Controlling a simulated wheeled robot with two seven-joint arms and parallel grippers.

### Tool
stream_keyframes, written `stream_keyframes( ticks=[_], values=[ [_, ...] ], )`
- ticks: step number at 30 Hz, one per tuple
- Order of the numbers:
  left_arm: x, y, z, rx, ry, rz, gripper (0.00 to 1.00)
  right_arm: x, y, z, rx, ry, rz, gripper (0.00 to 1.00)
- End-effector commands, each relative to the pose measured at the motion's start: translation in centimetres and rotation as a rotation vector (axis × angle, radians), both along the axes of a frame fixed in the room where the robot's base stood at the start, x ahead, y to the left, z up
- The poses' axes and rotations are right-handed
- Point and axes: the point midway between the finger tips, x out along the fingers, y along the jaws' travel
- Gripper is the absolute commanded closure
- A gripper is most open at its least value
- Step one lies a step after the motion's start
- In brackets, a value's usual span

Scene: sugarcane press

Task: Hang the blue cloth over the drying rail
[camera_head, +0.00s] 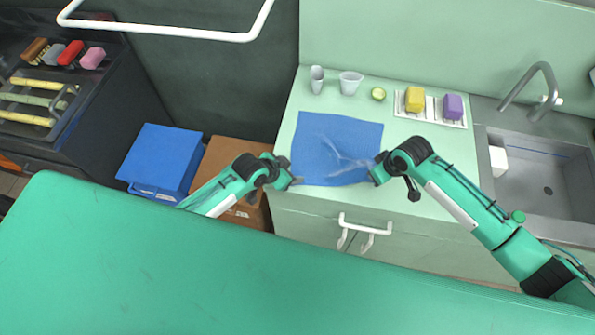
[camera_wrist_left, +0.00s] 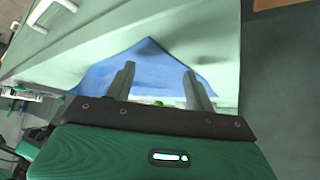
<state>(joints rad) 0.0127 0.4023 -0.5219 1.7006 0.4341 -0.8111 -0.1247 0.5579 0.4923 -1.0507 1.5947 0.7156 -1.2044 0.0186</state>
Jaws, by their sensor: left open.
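The blue cloth (camera_head: 338,140) lies spread on the light green counter, with pale streaks across its middle. My left gripper (camera_head: 297,181) is open at the cloth's front left corner. In the left wrist view the open fingers (camera_wrist_left: 158,82) stand on either side of the cloth's corner (camera_wrist_left: 147,62). My right gripper (camera_head: 376,172) is at the cloth's front right edge; its fingers are too small to tell whether they hold the cloth. The white drying rail (camera_head: 190,33) is at the upper left, in front of the dark wall.
Two cups (camera_head: 350,82), a green round item (camera_head: 378,94) and a rack with yellow and purple sponges (camera_head: 452,106) stand behind the cloth. A sink (camera_head: 540,190) is at right. A blue box (camera_head: 160,160) and a brown box (camera_head: 222,152) stand left of the counter.

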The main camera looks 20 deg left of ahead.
Motion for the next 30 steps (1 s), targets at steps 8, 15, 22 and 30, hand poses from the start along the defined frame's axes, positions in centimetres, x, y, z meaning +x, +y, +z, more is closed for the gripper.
stream_keyframes(
  ticks=[8,15,22,30],
  values=[
    [0.7,-0.5,-0.9,0.0,0.0,0.0,0.45,0.0,0.0,0.0,0.0,0.0,0.0,1.0],
    [0.7,-0.5,-1.0,0.0,0.0,0.0,0.45,0.0,0.0,0.0,0.0,0.0,0.0,1.0],
    [0.8,-0.5,-1.3,0.001,0.001,0.0,0.49,0.0,0.0,0.0,0.0,0.0,0.0,1.0],
    [0.7,-0.5,-1.4,0.002,0.003,0.0,0.76,0.0,0.0,0.0,0.0,0.0,0.0,1.0]
  ],
)
